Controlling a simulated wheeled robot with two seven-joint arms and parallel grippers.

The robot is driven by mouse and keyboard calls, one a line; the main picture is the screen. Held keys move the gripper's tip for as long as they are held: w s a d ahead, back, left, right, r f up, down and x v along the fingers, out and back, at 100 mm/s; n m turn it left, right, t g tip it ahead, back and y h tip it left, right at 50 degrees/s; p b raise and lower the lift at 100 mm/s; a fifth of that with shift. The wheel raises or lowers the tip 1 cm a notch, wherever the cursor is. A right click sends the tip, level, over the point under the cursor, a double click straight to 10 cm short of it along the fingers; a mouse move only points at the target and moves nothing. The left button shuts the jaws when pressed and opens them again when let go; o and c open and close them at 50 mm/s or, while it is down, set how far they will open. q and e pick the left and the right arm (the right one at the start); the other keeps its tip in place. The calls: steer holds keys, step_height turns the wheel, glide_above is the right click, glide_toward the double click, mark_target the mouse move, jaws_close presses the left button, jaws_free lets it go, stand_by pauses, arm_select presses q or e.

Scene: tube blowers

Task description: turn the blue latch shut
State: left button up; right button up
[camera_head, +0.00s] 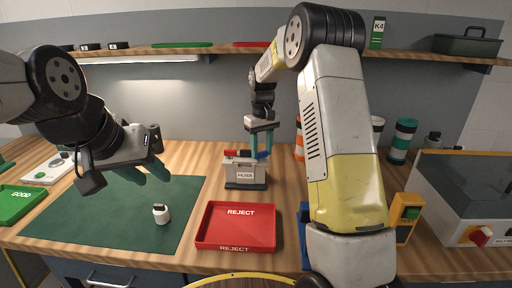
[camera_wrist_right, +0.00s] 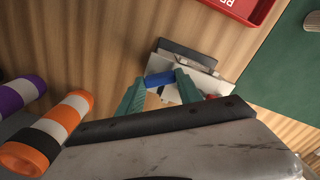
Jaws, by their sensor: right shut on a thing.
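A small grey-white box labelled FILTER (camera_head: 245,172) stands upright on the wooden bench, with a blue latch (camera_head: 263,155) at its right top and a red part (camera_head: 230,153) at its left top. My right gripper (camera_head: 262,150) points down over the box and is shut on the blue latch. In the right wrist view the blue latch (camera_wrist_right: 159,79) lies between the teal fingers, and the box (camera_wrist_right: 195,75) is partly hidden behind them. My left gripper (camera_head: 148,174) hangs empty over the green mat, its teal fingers apart.
A red REJECT tray (camera_head: 238,226) lies in front of the box. A green mat (camera_head: 100,225) with a small white cylinder (camera_head: 161,214) is to the left. Striped cylinders (camera_head: 402,140) stand to the right, and a shelf (camera_head: 220,50) runs above. A grey machine (camera_head: 455,200) is far right.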

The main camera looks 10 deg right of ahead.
steer(key=m, duration=0.6)
steer(key=shift+w+r+m, duration=0.1)
steer(key=shift+w+m, duration=0.2)
steer(key=shift+w, duration=0.1)
stand_by(0.4)
steer(key=o, duration=1.4)
steer(key=shift+a, duration=0.2)
steer(key=shift+s, duration=0.1)
